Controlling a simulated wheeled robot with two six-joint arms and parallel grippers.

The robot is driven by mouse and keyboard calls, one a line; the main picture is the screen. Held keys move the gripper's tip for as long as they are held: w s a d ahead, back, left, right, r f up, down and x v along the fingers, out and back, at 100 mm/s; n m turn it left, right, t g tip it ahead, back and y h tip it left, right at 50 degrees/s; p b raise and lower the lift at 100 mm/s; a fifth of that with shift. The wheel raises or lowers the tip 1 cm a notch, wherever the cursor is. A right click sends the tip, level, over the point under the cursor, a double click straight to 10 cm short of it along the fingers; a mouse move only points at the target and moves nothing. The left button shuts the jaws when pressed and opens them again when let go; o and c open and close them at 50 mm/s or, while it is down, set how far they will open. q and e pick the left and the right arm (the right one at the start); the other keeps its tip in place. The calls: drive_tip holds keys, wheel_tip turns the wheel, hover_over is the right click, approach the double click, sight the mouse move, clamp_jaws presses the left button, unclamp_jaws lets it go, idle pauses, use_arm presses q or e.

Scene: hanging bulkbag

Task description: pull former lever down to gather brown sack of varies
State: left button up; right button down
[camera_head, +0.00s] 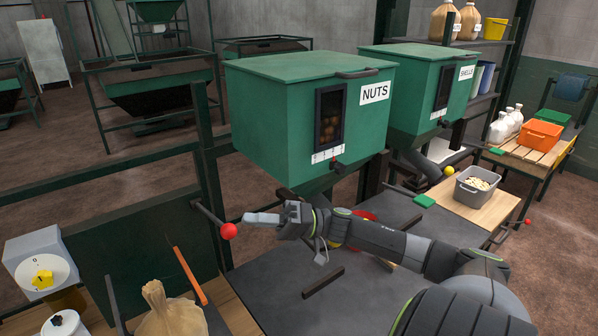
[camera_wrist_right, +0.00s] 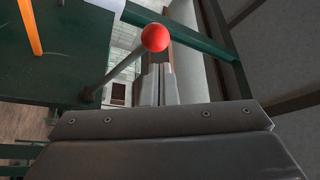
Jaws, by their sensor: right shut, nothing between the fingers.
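A lever with a red ball knob (camera_head: 228,231) sticks out from the green frame, left of the NUTS hopper. My right gripper (camera_head: 250,218) is shut and empty, with its fingertips just right of the knob. In the right wrist view the red knob (camera_wrist_right: 155,37) and its grey rod lie just beyond the tips of the closed fingers (camera_wrist_right: 159,75). I cannot tell whether they touch. A brown sack (camera_head: 172,318) with a gathered neck stands at the bottom left, its lower part cut off by the frame. My left gripper is not in view.
The green NUTS hopper (camera_head: 275,115) stands behind my right arm, with a second hopper (camera_head: 425,85) to its right. A white dial box with a yellow knob (camera_head: 43,277) is at the left. An orange bar (camera_head: 190,275) rises beside the sack. A grey bin (camera_head: 478,190) sits at the right.

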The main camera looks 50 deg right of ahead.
drive_tip(key=s+d+b, duration=0.1)
drive_tip(key=s+d, duration=0.5)
drive_tip(key=d, duration=0.2)
drive_tip(key=shift+s+d, duration=0.4)
